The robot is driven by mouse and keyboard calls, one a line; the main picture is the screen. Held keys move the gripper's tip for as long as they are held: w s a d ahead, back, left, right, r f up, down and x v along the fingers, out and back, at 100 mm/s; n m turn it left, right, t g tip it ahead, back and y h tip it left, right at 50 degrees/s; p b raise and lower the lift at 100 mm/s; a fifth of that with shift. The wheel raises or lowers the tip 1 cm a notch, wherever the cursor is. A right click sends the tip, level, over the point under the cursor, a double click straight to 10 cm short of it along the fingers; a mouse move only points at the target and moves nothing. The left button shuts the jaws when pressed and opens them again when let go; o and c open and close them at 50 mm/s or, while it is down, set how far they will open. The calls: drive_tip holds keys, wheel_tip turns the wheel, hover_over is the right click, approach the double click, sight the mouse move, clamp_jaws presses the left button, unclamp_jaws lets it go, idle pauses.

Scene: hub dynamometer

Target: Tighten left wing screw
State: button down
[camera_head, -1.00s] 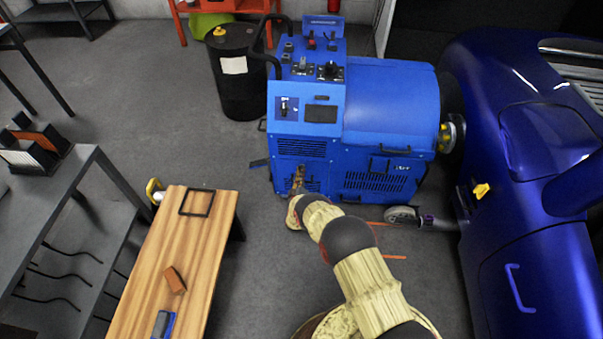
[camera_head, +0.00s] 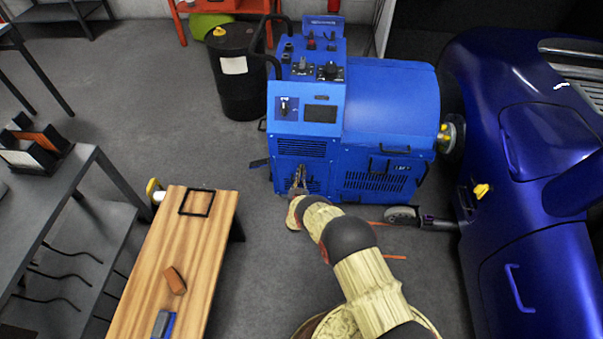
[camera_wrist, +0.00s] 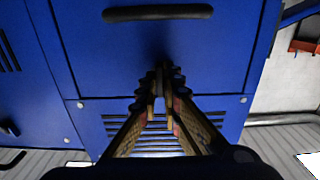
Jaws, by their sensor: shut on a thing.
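The blue dynamometer cabinet (camera_head: 400,95) stands in the middle of the head view. My gripper (camera_head: 298,177) is at its lower front left, close to the vented panel. In the wrist view my gripper (camera_wrist: 160,85) points at the blue panel, with its two fingers close together. A small greyish piece, which I take to be the left wing screw (camera_wrist: 159,104), shows between the fingers. They are shut on it. The fingers cover most of it, so its shape and how deep it sits cannot be told.
A black handle (camera_wrist: 157,13) lies across the panel above my fingers, with vent slots (camera_wrist: 115,128) below. A blue car (camera_head: 540,240) stands at the right. A wooden bench (camera_head: 150,265) and a black drum (camera_head: 238,75) are at the left. Grey floor lies between.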

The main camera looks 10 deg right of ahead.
drive_tip(key=m, duration=0.5)
drive_tip(key=shift+f+m, duration=0.1)
drive_tip(key=shift+m, duration=0.2)
drive_tip(key=m, duration=0.8)
drive_tip(key=shift+m, duration=2.2)
drive_tip(key=c, duration=2)
unclamp_jaws()
